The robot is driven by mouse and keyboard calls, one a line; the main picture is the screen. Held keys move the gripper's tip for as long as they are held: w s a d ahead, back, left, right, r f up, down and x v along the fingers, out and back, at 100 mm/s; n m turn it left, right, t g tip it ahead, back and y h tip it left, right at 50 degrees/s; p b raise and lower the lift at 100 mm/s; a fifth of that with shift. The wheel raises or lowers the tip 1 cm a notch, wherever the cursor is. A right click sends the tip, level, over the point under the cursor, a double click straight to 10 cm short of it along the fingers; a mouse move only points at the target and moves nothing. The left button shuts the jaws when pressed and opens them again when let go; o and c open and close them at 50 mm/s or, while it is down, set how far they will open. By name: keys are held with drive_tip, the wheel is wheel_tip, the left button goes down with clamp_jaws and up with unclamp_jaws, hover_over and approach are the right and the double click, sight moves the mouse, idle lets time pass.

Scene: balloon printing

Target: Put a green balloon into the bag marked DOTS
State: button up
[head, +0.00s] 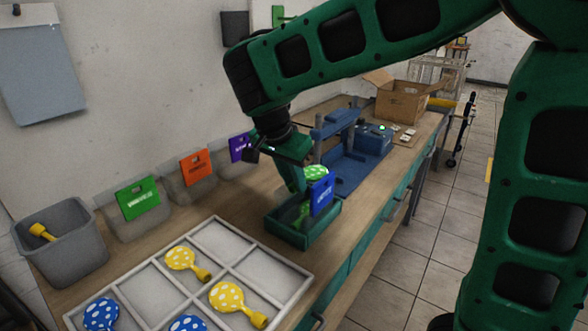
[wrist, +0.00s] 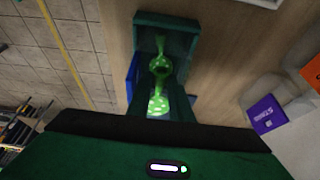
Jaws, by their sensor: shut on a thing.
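My gripper (head: 305,187) is over the small dark green tray (head: 292,238), shut on a green balloon with white dots (head: 316,173). The balloon's dotted round part also shows in the wrist view (wrist: 158,104), close to my fingers. More bright green (head: 303,211) shows inside the tray, and in the wrist view (wrist: 160,45); I cannot tell whether it is a second balloon. Wall bins carry green (head: 138,198), orange (head: 196,166) and purple (head: 240,147) labels, and a blue label (head: 321,193) stands by the tray. Their words are too small to read, so I cannot tell which bag says DOTS.
A white divided tray (head: 222,238) holds yellow and blue dotted balloons. A grey bin (head: 62,245) at left has a yellow piece in it. A blue machine (head: 350,160) and an open cardboard box (head: 402,101) stand farther back on the bench.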

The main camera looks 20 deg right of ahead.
sight(293, 202)
drive_tip(key=shift+f, duration=2.8)
drive_tip(key=o, duration=0.9)
drive_tip(key=shift+c, duration=0.2)
drive_tip(key=shift+s+r, duration=0.1)
drive_tip(key=shift+r, duration=6.4)
